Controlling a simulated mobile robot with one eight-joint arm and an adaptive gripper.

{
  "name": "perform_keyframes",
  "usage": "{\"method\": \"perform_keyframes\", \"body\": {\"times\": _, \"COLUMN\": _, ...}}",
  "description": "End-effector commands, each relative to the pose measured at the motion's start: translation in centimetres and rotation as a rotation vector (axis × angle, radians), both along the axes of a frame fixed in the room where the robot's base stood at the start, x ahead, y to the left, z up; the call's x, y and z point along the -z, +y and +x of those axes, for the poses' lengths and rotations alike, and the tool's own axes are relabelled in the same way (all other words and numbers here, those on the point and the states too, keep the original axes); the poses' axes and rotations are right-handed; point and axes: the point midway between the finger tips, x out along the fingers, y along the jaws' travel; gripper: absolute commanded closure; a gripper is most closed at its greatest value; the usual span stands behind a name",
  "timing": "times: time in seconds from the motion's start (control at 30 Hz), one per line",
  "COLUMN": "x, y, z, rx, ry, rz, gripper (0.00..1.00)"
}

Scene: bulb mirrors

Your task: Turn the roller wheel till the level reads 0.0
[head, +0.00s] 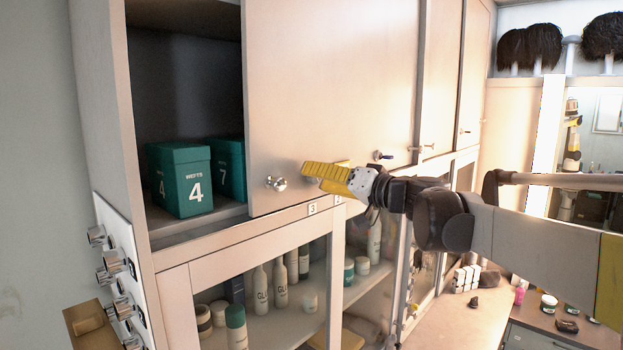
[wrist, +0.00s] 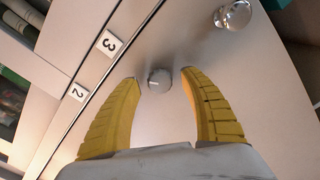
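My gripper (head: 318,176) reaches from the right to the grey upper cabinet door in the head view. In the wrist view its two yellow ribbed fingers (wrist: 160,88) are spread apart. A small round grey knob with a pale mark (wrist: 160,79) is on the door between the fingertips, with a gap on each side. This knob is hidden behind the fingers in the head view. I cannot make out a roller wheel or a level reading in either view.
A shiny round knob (head: 275,183) is on the door left of my gripper. Green boxes (head: 183,180) stand in the open compartment. A panel with several metal knobs (head: 118,262) is at the left. Bottles (head: 262,290) stand behind glass below.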

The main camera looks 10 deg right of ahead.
Motion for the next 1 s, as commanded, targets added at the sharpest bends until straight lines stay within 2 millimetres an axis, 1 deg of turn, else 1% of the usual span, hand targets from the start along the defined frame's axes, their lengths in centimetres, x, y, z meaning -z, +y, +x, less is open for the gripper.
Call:
{"method": "perform_keyframes", "body": {"times": 0.23, "x": 0.0, "y": 0.0, "z": 0.0, "rx": 0.0, "ry": -0.001, "rz": -0.002, "gripper": 0.48}}
{"method": "perform_keyframes", "body": {"times": 0.33, "x": 0.0, "y": -0.2, "z": -0.3, "rx": 0.0, "ry": -0.002, "rz": -0.002, "gripper": 0.48}}
{"method": "perform_keyframes", "body": {"times": 0.8, "x": 0.0, "y": -3.1, "z": -4.4, "rx": 0.002, "ry": -0.001, "rz": -0.003, "gripper": 0.48}}
{"method": "perform_keyframes", "body": {"times": 1.0, "x": 0.0, "y": -3.3, "z": -5.0, "rx": 0.0, "ry": -0.002, "rz": -0.003, "gripper": 0.48}}
